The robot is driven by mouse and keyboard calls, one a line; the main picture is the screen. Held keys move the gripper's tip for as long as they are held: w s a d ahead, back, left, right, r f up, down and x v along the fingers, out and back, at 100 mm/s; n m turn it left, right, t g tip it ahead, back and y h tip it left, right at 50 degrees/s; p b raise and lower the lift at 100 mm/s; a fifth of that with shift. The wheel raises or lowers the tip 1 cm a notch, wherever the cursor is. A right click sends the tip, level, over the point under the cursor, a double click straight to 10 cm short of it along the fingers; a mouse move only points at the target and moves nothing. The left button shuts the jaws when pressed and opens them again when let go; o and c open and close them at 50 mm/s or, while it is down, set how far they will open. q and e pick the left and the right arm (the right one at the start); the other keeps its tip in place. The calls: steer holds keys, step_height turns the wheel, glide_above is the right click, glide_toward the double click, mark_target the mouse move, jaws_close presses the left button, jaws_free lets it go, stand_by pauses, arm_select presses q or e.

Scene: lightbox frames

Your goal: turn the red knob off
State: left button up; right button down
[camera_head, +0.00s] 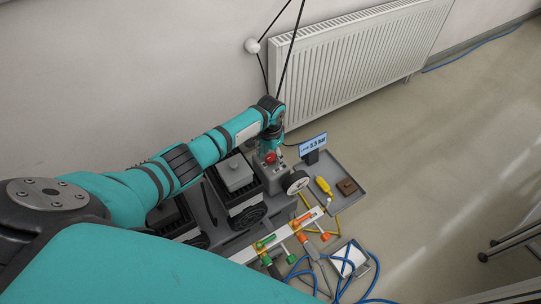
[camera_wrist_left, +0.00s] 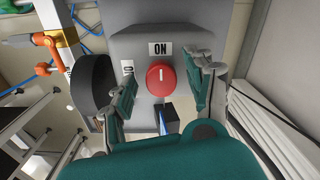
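The red knob (camera_wrist_left: 161,77) is round, with a white mark pointing up toward the "ON" label (camera_wrist_left: 160,48). It sits on a grey box (camera_wrist_left: 180,20); in the head view the knob (camera_head: 270,158) is near the back of the bench unit. A second label (camera_wrist_left: 128,66), left of the knob, is partly hidden. My left gripper (camera_wrist_left: 163,88) is open, one finger on each side of the knob with gaps showing. In the head view the left gripper (camera_head: 270,146) points down over the box. My right gripper is not in view.
A display (camera_head: 313,144) reads about 5.3 bar. A grey tray (camera_head: 345,200) holds a yellow item (camera_head: 323,186) and a brown block (camera_head: 347,187). Pipes with orange and green handles (camera_head: 266,241) and blue hoses (camera_head: 340,290) lie in front. A radiator (camera_head: 350,60) stands behind.

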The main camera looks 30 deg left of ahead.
arm_select(q)
steer(key=c, duration=0.9)
